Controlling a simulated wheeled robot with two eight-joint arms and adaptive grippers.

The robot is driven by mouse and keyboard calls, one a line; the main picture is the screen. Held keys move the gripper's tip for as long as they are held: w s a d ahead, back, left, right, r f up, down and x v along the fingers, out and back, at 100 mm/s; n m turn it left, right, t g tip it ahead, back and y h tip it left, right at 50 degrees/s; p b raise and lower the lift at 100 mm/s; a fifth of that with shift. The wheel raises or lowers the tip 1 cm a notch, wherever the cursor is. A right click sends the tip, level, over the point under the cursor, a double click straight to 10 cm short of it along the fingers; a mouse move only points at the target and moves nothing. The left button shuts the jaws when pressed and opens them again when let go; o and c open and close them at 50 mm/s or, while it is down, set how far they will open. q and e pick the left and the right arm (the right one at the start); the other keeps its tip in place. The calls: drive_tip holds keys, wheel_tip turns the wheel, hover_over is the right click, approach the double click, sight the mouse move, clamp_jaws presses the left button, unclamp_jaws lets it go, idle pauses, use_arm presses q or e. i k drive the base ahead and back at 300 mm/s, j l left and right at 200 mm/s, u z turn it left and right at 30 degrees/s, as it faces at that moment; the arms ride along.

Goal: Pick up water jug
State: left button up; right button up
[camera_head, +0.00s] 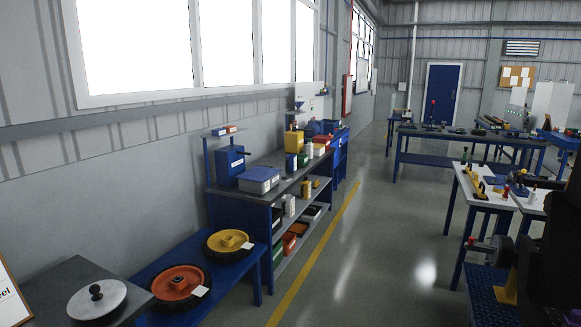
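I cannot make out a water jug for certain. A yellow container (293,141) stands upright on the long blue workbench (236,205) along the left wall; it is too small to tell whether it is a jug. White bottle-like containers (290,205) stand on the shelf below, also too small to identify. Neither of my grippers shows in this view.
A low blue table (240,268) at the lower left bears an orange wheel (178,283) and a yellow wheel (228,241). A white-topped table (483,196) and a dark structure (562,235) stand at the right. The floor aisle (385,240) between is clear.

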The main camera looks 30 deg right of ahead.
sight(292, 160)
drive_tip(key=i+l+z, duration=0.9)
drive_tip(key=i+z, duration=0.55)
drive_tip(key=i, duration=1.35)
drive_tip(key=i+u, duration=0.2)
drive_tip(key=i, duration=0.25)
drive_tip(key=i+l+u, duration=0.2)
drive_tip(key=i, duration=0.25)
drive_tip(key=i+l+u, duration=0.2)
drive_tip(key=i, duration=0.25)
drive_tip(key=i+l+u, duration=0.15)
drive_tip(key=i, duration=0.3)
drive_tip(key=l, duration=0.1)
